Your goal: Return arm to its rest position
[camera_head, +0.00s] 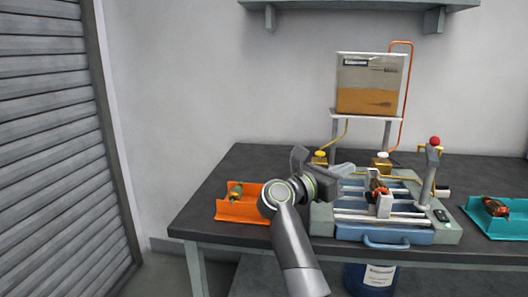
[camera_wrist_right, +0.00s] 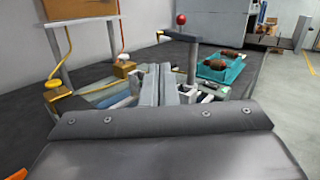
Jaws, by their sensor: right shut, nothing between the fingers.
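My right arm (camera_head: 296,250) rises from the bottom middle of the head view and bends over the table. My right gripper (camera_head: 343,169) is shut and empty, above the left side of the winding machine (camera_head: 385,237). In the right wrist view the gripper (camera_wrist_right: 165,75) shows its two fingers together, with the machine beyond and below them. An armature (camera_head: 377,186) sits in the machine's middle, partly behind a grey block. The machine has a lever with a red knob (camera_head: 435,141). My left gripper is not in view.
An orange tray (camera_head: 240,213) with an armature stands left of my arm. A teal tray (camera_head: 509,231) with armatures stands at the right. A tank (camera_head: 370,83) on a stand, with tubes, rises behind the machine. The table's back left (camera_head: 255,160) is clear. A shelf (camera_head: 350,4) hangs above.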

